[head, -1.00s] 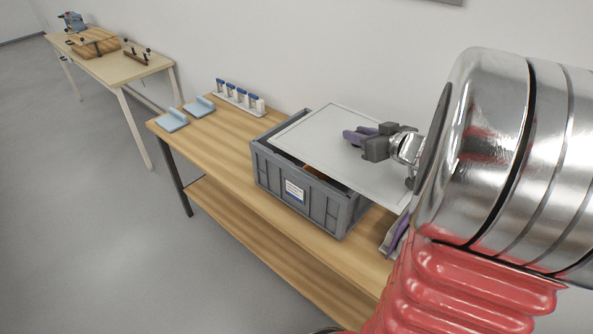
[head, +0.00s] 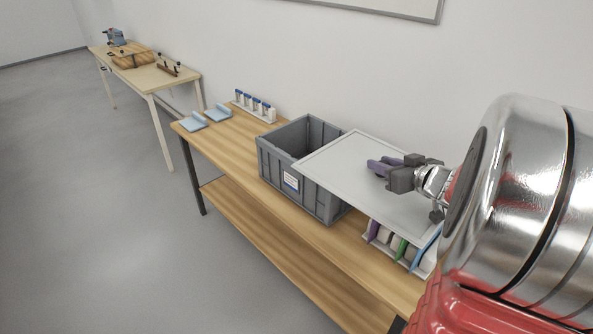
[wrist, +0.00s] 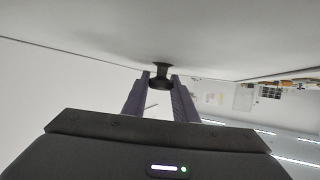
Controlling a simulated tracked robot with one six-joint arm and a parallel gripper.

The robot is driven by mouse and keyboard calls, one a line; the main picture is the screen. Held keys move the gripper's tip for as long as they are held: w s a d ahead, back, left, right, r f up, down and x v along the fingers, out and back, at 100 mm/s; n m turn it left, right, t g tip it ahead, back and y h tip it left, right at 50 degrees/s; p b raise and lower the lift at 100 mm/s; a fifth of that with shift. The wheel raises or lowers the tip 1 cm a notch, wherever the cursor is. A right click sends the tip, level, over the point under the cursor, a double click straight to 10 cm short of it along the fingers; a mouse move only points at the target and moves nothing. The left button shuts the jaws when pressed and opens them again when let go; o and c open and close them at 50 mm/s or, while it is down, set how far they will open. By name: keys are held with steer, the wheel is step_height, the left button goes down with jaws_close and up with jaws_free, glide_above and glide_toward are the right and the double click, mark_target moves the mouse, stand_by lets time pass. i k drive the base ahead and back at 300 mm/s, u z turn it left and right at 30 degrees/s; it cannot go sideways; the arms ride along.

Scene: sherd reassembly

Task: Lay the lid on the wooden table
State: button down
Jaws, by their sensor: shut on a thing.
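The lid (head: 338,163) is a flat light-grey panel with a raised rim, held level in the head view. My gripper (head: 378,167) is shut on the lid's knob, on top of the panel in the head view. In the wrist view the dark knob (wrist: 161,75) sits between the purple fingers of my gripper (wrist: 160,88). The table surface under the lid is mostly hidden.
A rack (head: 400,247) with coloured dividers stands at the table's right, partly under the lid. Blue angled pieces (head: 193,121) and a row of blue-capped bottles (head: 254,105) are at the far left end. A second table (head: 150,78) stands beyond. The table's front-left stretch is clear.

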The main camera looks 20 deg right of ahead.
mark_target(235, 139)
steer(key=k, duration=0.15)
steer(key=u, duration=0.15)
steer(key=i, duration=0.5)
steer(key=u, duration=0.6)
steer(key=i, duration=0.65)
steer(key=u, duration=0.4)
steer(key=i, duration=1.25)
steer(key=z, duration=0.55)
steer(key=i, duration=0.55)
steer(key=z, duration=0.75)
steer(key=i, duration=0.65)
steer(key=z, duration=0.45)
